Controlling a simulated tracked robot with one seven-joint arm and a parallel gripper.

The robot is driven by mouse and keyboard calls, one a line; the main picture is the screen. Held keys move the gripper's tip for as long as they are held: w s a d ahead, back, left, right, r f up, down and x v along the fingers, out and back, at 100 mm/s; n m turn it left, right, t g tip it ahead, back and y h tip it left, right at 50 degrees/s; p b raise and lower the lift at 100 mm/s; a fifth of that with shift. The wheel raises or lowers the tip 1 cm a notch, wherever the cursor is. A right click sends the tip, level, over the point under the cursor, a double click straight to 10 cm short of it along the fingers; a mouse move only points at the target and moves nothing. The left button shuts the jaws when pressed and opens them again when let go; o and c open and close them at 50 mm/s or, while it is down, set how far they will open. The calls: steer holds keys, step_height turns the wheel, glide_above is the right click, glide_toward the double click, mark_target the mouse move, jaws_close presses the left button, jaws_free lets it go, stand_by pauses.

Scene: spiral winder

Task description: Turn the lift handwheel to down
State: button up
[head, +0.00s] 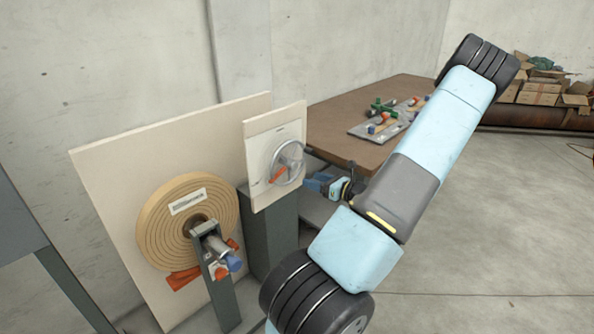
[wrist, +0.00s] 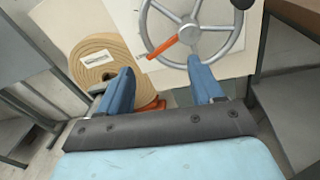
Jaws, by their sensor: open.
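The lift handwheel (head: 289,163) is a grey spoked wheel on a pale upright panel (head: 262,140) atop a dark green pedestal. An orange pointer (head: 277,175) at the wheel points to its lower left. A dark knob sits on the wheel's rim, at the upper right in the wrist view. In the wrist view the handwheel (wrist: 228,42) fills the top, with its orange pointer (wrist: 163,47) to the left. My gripper (wrist: 160,70) is open, with two blue fingers apart and nothing between them.
A tan spiral coil (head: 165,222) is mounted on a larger pale board (head: 110,172) left of the pedestal (head: 270,235), with a post and blue-tipped spindle in front. A brown table (head: 335,125) holds a tray of coloured parts (head: 385,122). Open floor lies at right.

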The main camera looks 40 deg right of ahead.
mark_target(295, 168)
steer(key=s+d+f+m+t+h, duration=0.1)
steer(key=s+d+f+m+h, duration=0.1)
steer(key=d+m, duration=0.1)
steer(key=w, duration=1.4)
steer(key=shift+a, duration=0.35)
steer(key=shift+c, duration=0.3)
